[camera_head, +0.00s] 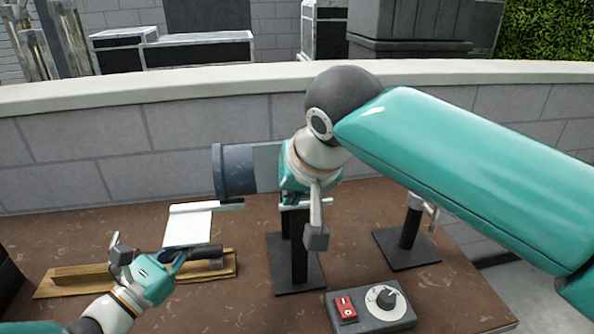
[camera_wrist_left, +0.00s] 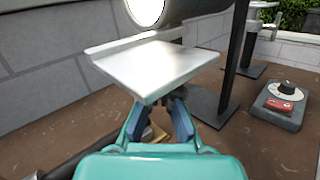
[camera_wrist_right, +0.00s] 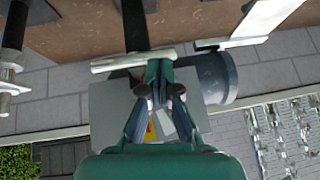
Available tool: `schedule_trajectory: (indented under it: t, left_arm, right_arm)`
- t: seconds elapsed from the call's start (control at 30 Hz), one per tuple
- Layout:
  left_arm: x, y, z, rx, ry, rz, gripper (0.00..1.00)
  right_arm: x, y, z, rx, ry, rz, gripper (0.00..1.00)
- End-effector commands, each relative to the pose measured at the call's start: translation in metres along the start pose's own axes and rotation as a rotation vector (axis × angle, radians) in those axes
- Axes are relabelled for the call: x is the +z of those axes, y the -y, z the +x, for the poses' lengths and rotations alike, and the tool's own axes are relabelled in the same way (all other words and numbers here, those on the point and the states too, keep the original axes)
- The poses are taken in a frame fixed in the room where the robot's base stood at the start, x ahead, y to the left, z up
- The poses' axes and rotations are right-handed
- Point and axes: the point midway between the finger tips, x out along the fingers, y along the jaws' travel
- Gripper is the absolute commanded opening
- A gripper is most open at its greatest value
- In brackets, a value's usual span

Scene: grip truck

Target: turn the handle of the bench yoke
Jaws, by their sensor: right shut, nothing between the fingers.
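The bench yoke appears to be the black stand (camera_head: 299,262) at mid bench, with a dark grey cylinder (camera_head: 236,170) held above it. A thin pale bar (camera_head: 327,202), apparently its handle, crosses the top of the post. It also shows in the right wrist view (camera_wrist_right: 112,65). My right gripper (camera_head: 293,203) points down at this bar, partly hidden by its own arm. Its fingers (camera_wrist_right: 159,68) are shut with nothing between them, close to the bar; contact is unclear. My left gripper (camera_wrist_left: 175,97) is just below a shiny metal plate (camera_wrist_left: 160,68); its grip is unclear.
A control box (camera_head: 371,305) with a red switch and black knob lies at the bench front. A second black stand (camera_head: 408,245) stands to the right. Wooden boards (camera_head: 75,281) lie at left. A low block wall (camera_head: 100,160) runs behind the brown bench.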

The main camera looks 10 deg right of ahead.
Motion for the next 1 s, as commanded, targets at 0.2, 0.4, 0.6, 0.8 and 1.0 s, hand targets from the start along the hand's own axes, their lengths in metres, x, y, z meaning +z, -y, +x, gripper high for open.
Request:
schedule_trajectory:
  t: [0.2, 0.4, 0.6, 0.8, 1.0]
  left_arm:
    - [0.000, 0.000, 0.000, 0.000, 0.002, 0.001, 0.00]
    - [0.001, 0.000, 0.000, 0.000, 0.002, 0.001, 0.00]
    - [0.001, 0.000, 0.000, 0.000, 0.002, 0.001, 0.00]
    - [0.001, 0.000, 0.000, 0.000, 0.002, 0.001, 0.00]
    - [0.001, 0.000, 0.000, 0.000, 0.002, 0.001, 0.00]
  right_arm:
    - [-0.013, 0.004, -0.013, -0.003, -0.002, -0.001, 0.00]
    - [-0.028, 0.008, -0.044, -0.005, -0.009, -0.001, 0.00]
    - [-0.027, 0.014, -0.089, -0.006, -0.009, -0.001, 0.00]
    - [-0.027, 0.016, -0.118, -0.003, -0.008, -0.001, 0.00]
    - [-0.026, 0.017, -0.127, -0.002, -0.006, -0.001, 0.00]
